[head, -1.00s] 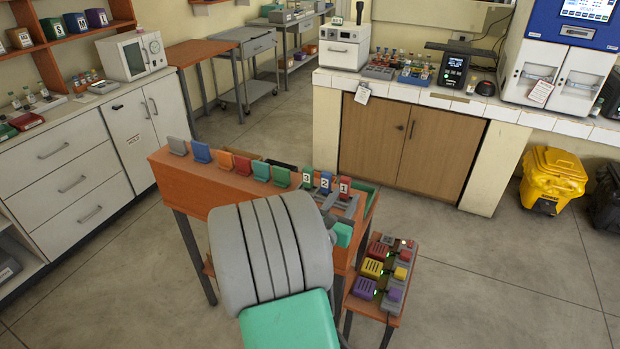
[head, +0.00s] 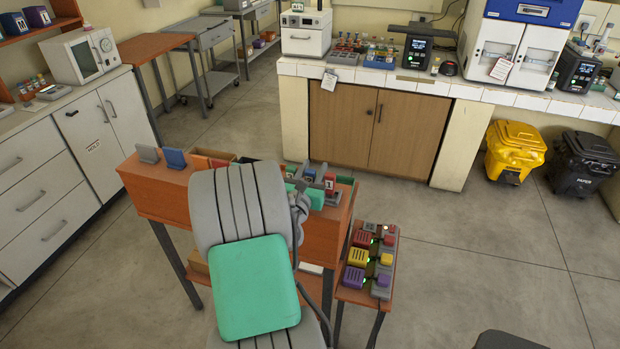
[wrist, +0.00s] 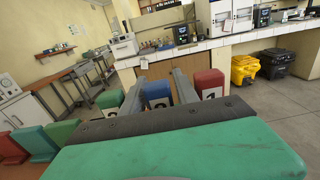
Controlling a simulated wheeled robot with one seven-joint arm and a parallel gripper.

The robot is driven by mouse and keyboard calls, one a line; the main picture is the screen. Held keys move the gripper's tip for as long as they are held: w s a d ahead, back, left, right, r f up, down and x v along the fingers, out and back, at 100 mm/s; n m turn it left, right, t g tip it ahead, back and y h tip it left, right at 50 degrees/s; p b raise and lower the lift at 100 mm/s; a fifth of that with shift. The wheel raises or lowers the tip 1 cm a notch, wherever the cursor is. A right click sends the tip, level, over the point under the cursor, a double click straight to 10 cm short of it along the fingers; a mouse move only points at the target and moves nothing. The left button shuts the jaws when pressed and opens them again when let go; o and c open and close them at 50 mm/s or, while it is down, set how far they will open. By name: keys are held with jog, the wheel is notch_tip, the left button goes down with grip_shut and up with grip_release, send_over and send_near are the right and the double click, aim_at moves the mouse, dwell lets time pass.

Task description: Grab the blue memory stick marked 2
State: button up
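The blue memory stick marked 2 (wrist: 156,90) stands upright in the wrist view, between the two fingers of my gripper (wrist: 160,80). My gripper is open, with one finger on each side of the blue stick; I cannot tell whether either touches it. A green stick marked 3 (wrist: 108,100) stands left of the left finger. A red stick marked 1 (wrist: 209,83) stands right of the right finger. In the head view the blue stick (head: 309,170) shows small beside the red stick (head: 330,178), partly hidden by my arm.
The sticks stand on an orange wooden desk (head: 160,202). Grey (head: 148,154) and blue (head: 174,158) upright pieces stand at its left end. A low side table (head: 352,297) with coloured blocks stands to the right. Floor is free beyond it, before the yellow bin (head: 515,150).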

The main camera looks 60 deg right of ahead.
jog(key=shift+c, duration=0.6)
grip_shut()
